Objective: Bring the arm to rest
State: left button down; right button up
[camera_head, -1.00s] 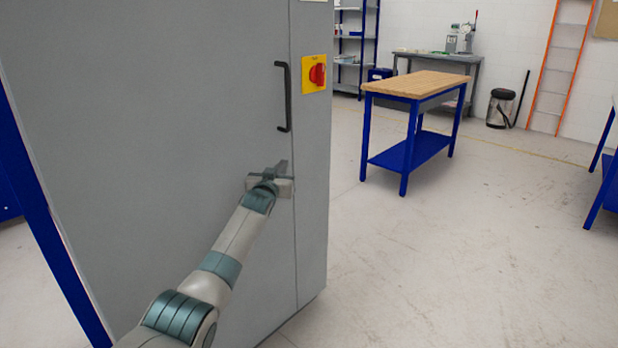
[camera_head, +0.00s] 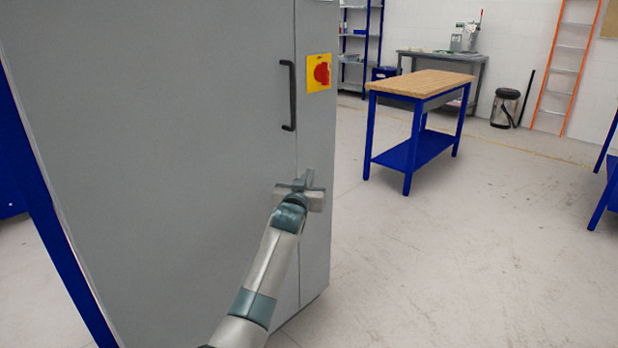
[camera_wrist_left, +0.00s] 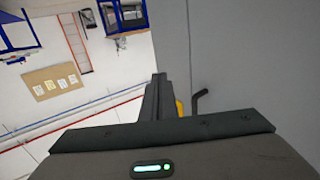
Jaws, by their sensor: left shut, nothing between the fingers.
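My left gripper (camera_head: 308,180) is in front of the grey cabinet (camera_head: 160,130), low and to the right of its black handle (camera_head: 288,95). Its fingers are shut with nothing between them. The gripper looks apart from the handle; its exact gap to the cabinet face cannot be told. In the left wrist view the shut fingers (camera_wrist_left: 158,98) point up the picture, with the grey cabinet (camera_wrist_left: 250,60) on the right and the black handle (camera_wrist_left: 198,100) just right of the fingers. My right gripper is not in view.
A red and yellow rotary switch (camera_head: 319,72) is on the cabinet, right of the handle. A blue workbench with a wooden top (camera_head: 420,82) stands beyond. A bin (camera_head: 504,108) and an orange ladder (camera_head: 567,65) are at the back wall. The floor (camera_head: 430,260) right of the cabinet is clear.

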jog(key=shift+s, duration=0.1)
